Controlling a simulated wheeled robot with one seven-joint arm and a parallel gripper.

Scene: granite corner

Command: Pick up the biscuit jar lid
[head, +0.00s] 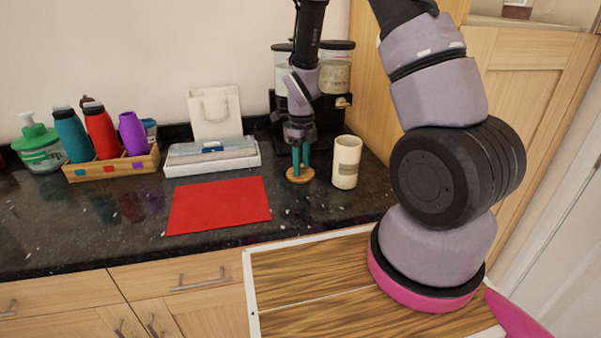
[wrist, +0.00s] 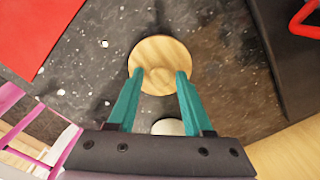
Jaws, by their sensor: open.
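The biscuit jar lid is a round, light wooden disc (head: 299,179) lying flat on the dark granite worktop. It also shows in the wrist view as a pale wooden circle (wrist: 160,52). My gripper (head: 301,165) points down at the lid with its teal fingers apart. In the wrist view the fingertips (wrist: 160,74) overlap the lid's left and right sides, with nothing between them but the lid's face below. I cannot tell whether the fingertips touch it. A cream cylindrical jar with a label (head: 346,165) stands upright just right of the lid.
A black dispenser (head: 338,72) with clear containers stands behind my gripper. Left are a red mat (head: 218,205), a white box (head: 212,157) and a wooden crate (head: 112,166) with several bottles. A wooden cabinet side (head: 372,90) bounds the right. Bare granite lies in front of the lid.

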